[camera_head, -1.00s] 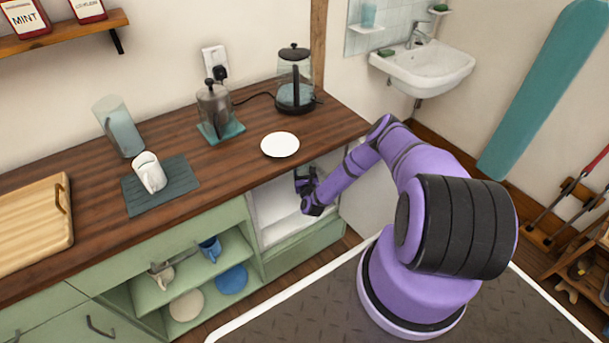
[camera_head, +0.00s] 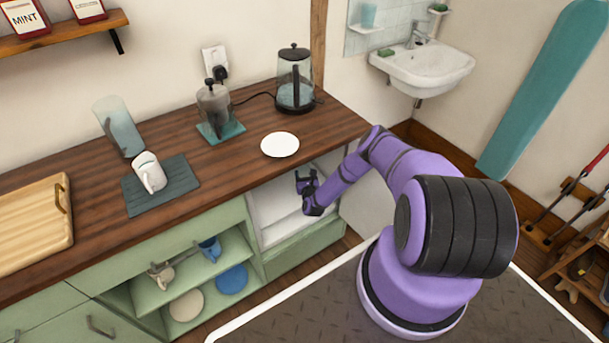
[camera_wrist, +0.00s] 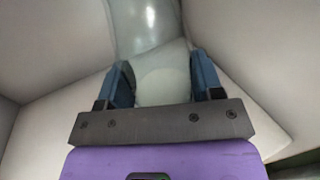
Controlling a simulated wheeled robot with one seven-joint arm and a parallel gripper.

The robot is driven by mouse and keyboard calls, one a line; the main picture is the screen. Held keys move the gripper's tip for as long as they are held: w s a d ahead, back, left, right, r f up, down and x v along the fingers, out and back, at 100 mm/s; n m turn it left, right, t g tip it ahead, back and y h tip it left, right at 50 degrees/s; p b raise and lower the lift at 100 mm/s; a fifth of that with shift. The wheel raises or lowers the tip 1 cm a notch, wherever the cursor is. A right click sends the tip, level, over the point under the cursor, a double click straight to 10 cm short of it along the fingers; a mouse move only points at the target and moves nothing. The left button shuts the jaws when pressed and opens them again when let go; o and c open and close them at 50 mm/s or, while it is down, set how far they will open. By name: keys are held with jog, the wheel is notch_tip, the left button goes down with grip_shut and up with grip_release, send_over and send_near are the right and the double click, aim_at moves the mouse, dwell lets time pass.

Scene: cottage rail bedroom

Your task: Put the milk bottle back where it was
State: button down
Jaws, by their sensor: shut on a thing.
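My gripper (camera_head: 306,182) is inside the open white compartment (camera_head: 268,205) under the right part of the counter. In the wrist view my gripper (camera_wrist: 164,85) is shut on the milk bottle (camera_wrist: 162,80), a pale, whitish, see-through body between the two blue fingers. The bottle stretches up past the fingertips to the top of the picture. In the head view the bottle is not clearly seen. Whether its base touches the compartment floor cannot be told.
White compartment walls (camera_wrist: 60,40) stand close on both sides of my gripper. The wooden counter (camera_head: 330,125) above carries a white plate (camera_head: 280,144), a kettle (camera_head: 295,80), a French press (camera_head: 214,108) and a mug (camera_head: 149,172). Open green shelves (camera_head: 180,285) with dishes are to the left.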

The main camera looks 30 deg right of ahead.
jog(key=shift+c, duration=1.3)
grip_release()
jog(key=shift+s+r, duration=0.1)
jog(key=shift+r, duration=0.05)
jog(key=v, duration=1.1)
jog(key=shift+s+a, duration=0.15)
jog(key=shift+s, duration=0.2)
